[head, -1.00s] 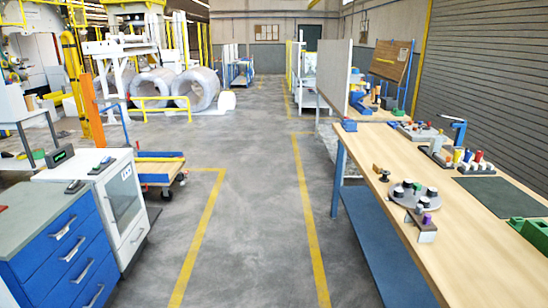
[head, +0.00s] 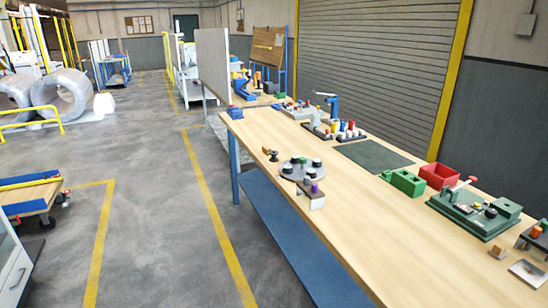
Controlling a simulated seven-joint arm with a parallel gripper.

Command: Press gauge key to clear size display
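No gauge with a readable size display can be made out for certain. A green-based device (head: 474,213) with a red-tipped lever and small round parts sits on the workbench (head: 330,205) at the right; I cannot tell whether it is the gauge. A grey round plate (head: 302,171) with several black knobs stands near the bench's left edge, beside a small block with a purple top (head: 312,191). No key or digits are legible on either. My gripper is not in view.
A red bin (head: 440,175) and green block (head: 403,182) stand on the bench near a dark mat (head: 372,154). A cart (head: 30,193) stands at left. The grey floor (head: 150,190) between cart and bench is clear, with yellow lines.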

